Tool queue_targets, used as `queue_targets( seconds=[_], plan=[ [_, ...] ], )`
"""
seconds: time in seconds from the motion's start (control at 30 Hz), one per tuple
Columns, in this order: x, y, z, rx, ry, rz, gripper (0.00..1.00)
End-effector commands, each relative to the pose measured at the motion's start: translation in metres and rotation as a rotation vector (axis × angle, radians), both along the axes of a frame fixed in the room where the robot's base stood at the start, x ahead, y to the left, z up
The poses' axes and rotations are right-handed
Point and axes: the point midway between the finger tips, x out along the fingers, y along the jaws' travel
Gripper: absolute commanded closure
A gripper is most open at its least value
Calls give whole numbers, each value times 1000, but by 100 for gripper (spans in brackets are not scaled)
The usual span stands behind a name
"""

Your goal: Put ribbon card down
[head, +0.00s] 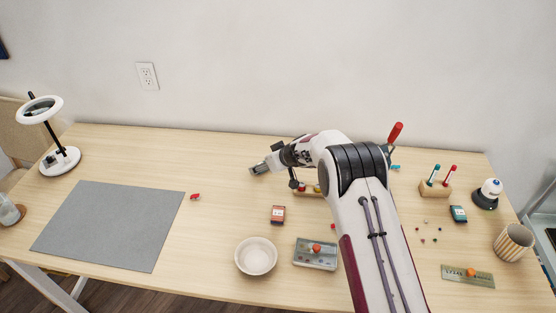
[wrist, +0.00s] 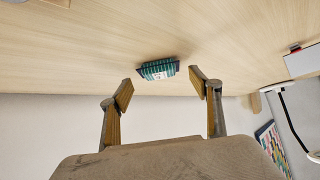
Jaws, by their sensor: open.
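The ribbon card (wrist: 158,69), wound with teal-striped ribbon and dark at its ends, shows in the wrist view on the wooden tabletop. It lies just beyond and between my fingertips. My gripper (wrist: 163,88) is open, its two fingers apart with a gap to either side of the card; no touch shows. In the head view my gripper (head: 257,169) is low over the back middle of the table, pointing left. I cannot make out the card in the head view.
A grey mat (head: 112,225) and a magnifier lamp (head: 60,160) are at left. A small red item (head: 195,196), orange box (head: 278,215), white bowl (head: 256,257) and orange-knobbed tin (head: 315,254) stand nearer. Pens in a block (head: 436,188) and a striped cup (head: 513,243) are at right.

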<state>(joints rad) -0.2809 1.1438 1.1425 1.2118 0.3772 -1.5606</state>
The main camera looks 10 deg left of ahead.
Motion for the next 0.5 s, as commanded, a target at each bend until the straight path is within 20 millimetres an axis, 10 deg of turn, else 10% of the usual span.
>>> queue_targets(
  seconds=[0.5],
  plan=[
    [-24,-24,35,0,-1,-1,37]
  ],
)
